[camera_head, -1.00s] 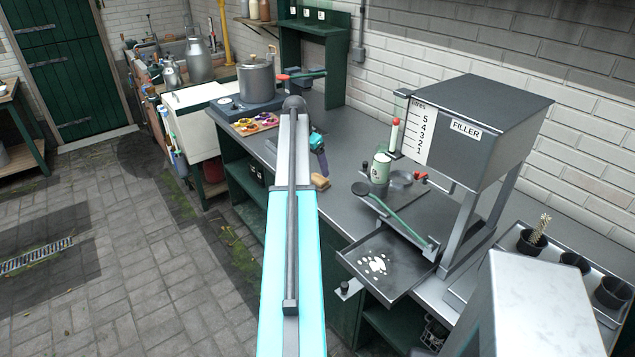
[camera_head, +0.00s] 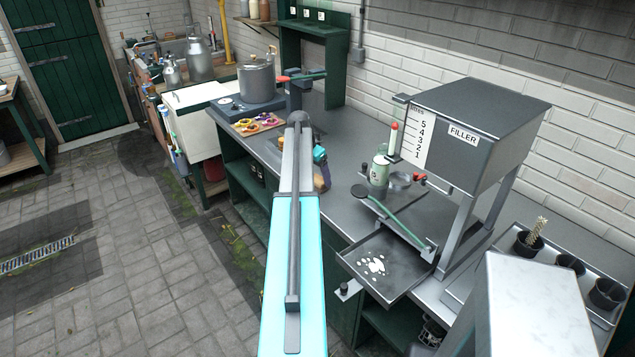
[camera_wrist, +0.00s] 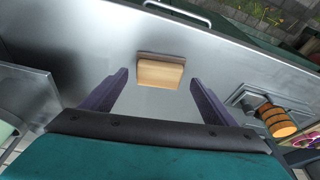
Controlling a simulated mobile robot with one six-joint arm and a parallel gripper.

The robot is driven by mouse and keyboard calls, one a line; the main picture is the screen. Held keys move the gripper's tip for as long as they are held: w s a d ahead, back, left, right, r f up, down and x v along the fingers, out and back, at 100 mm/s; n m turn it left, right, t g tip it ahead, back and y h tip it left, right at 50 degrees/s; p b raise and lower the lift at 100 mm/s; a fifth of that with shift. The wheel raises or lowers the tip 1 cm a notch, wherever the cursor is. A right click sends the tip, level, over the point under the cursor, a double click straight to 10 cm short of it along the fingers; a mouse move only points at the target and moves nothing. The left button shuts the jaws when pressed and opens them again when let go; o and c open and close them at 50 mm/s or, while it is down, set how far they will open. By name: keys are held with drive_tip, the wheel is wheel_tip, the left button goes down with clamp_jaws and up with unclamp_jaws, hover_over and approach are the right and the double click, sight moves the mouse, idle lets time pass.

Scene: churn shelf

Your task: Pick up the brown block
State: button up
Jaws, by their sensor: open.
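The brown block (camera_wrist: 160,73) lies on the grey metal worktop in the wrist view. It is a small light-wood piece with a darker strip along its far edge. My gripper (camera_wrist: 158,79) is open, its two purple fingers apart. The block shows between and slightly beyond the fingertips, with clear space on both sides and nothing held. In the head view my gripper (camera_head: 321,167) is low over the worktop beside my arm and hides most of the block.
An orange banded object (camera_wrist: 277,119) stands on a metal plate right of my gripper. A pot (camera_head: 256,80) stands behind. The worktop around the block is clear.

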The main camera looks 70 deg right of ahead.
drive_tip(key=shift+s+d+f, duration=0.1)
drive_tip(key=shift+d+f, duration=0.05)
drive_tip(key=shift+f, duration=0.5)
drive_tip(key=c, duration=1.1)
drive_tip(key=shift+r, duration=0.1)
drive_tip(key=shift+r+b, duration=0.9)
drive_tip(key=shift+r, duration=0.65)
drive_tip(key=s+a+b, duration=0.1)
drive_tip(key=s+a, duration=0.1)
drive_tip(key=a, duration=0.2)
drive_tip(key=s+a+r+b, duration=0.1)
drive_tip(key=s+a, duration=0.1)
drive_tip(key=a, duration=0.1)
drive_tip(key=s+a+b, duration=0.2)
drive_tip(key=s+a, duration=0.1)
drive_tip(key=a, duration=0.1)
drive_tip(key=shift+a+r, duration=0.15)
drive_tip(key=shift+a, duration=0.15)
drive_tip(key=shift+s+a+r+b, duration=0.15)
drive_tip(key=shift+s+a, duration=0.2)
drive_tip(key=shift+a, duration=0.15)
drive_tip(key=shift+s+a+r+b, duration=0.1)
drive_tip(key=shift+s+a+b, duration=0.05)
drive_tip(key=shift+s+a, duration=0.3)
drive_tip(key=shift+w, duration=0.1)
